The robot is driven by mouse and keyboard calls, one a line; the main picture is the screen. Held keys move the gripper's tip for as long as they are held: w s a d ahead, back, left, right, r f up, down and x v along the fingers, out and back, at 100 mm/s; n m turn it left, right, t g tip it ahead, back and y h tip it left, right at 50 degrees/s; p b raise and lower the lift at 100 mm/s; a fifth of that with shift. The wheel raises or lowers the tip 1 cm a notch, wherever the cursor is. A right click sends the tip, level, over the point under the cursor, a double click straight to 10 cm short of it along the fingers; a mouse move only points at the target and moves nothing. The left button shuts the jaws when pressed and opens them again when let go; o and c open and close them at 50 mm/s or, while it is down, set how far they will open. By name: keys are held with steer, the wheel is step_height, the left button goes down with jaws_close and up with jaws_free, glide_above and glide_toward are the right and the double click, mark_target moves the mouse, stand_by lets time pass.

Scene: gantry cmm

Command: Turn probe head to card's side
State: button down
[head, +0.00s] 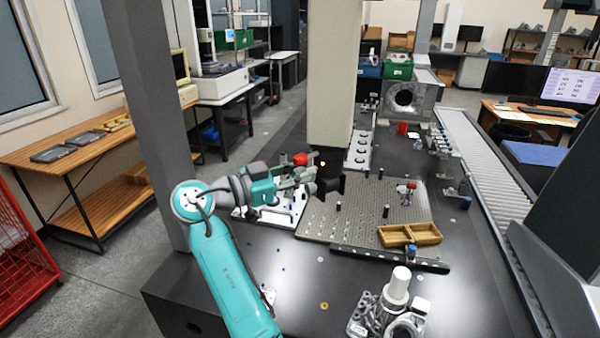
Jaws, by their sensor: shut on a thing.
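My gripper (306,178) is at the end of my teal arm, left of the white column and above the left edge of the perforated plate. It is shut on a dark piece, apparently the probe head (331,187), which sits at its fingertips below the column. The fingers and this piece overlap in the picture, so the exact contact and the way the head faces are hard to tell. A red part (300,159) shows just above the fingers. I cannot make out a card for sure.
Metal fixtures (390,315) stand at the front. The white column (334,75) rises close behind my gripper.

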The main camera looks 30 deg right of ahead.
steer(key=c, duration=0.9)
jaws_free()
steer(key=shift+c, duration=0.2)
steer(key=shift+a, duration=0.1)
steer(key=a, duration=1.1)
steer(key=shift+s+a, duration=0.4)
